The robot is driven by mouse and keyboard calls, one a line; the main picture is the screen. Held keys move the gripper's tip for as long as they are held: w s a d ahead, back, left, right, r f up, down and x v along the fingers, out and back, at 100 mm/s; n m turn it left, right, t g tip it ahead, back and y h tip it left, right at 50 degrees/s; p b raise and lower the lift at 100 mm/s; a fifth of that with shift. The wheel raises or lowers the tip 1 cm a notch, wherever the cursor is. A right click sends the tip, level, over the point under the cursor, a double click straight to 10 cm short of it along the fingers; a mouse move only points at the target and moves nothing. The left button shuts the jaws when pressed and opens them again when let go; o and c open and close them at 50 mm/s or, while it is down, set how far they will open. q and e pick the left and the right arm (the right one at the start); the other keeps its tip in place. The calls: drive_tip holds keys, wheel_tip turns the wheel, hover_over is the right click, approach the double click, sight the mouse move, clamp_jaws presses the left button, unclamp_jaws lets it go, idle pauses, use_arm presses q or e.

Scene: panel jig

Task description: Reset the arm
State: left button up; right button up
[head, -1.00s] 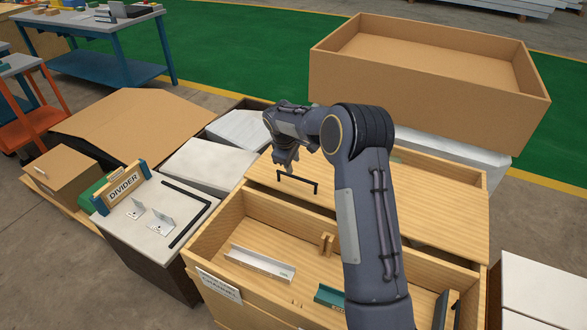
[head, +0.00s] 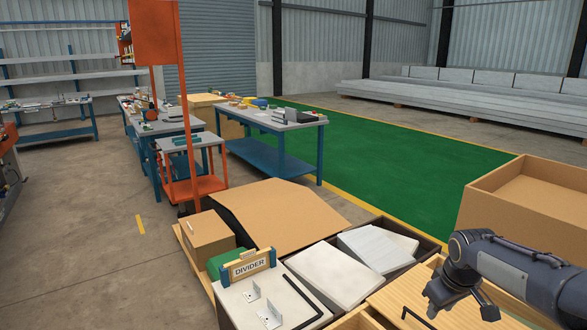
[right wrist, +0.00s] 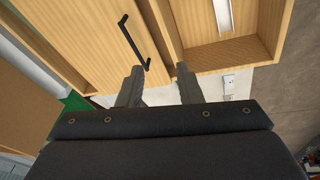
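My right arm reaches in from the right edge of the head view. Its gripper (head: 460,306) hangs above a wooden panel (head: 395,298) with a black bar handle (head: 413,316), at the lower right. In the right wrist view the two fingers of the right gripper (right wrist: 158,72) stand apart with nothing between them. The black handle (right wrist: 133,42) and a wooden box with a grey channel piece (right wrist: 223,15) lie beyond the fingertips. My left gripper is in neither view.
A white-topped stand holds a DIVIDER sign (head: 246,266), small brackets and a black L-shaped bar. Pale panels (head: 325,272) and a cardboard sheet (head: 280,215) lie nearby. A large cardboard box (head: 525,205) stands at right. Workbenches and an orange cart stand behind; green floor is open.

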drive_tip(key=s+a+r+m+t+y, duration=0.1)
drive_tip(key=s+a+r, duration=0.2)
drive_tip(key=s, duration=0.4)
drive_tip(key=s+a+r+m+y, duration=0.1)
drive_tip(key=s+a+r+m, duration=0.15)
drive_tip(key=s, duration=0.45)
drive_tip(key=s+a+f+m+y, duration=0.1)
drive_tip(key=s+a, duration=0.3)
drive_tip(key=s, duration=0.2)
drive_tip(key=s+a+f+m+t+y, duration=0.1)
drive_tip(key=s+a+f, duration=0.1)
drive_tip(key=s, duration=0.5)
drive_tip(key=shift+s+a+f+p, duration=0.25)
drive_tip(key=shift+s+a+p, duration=0.05)
drive_tip(key=shift+a, duration=0.6)
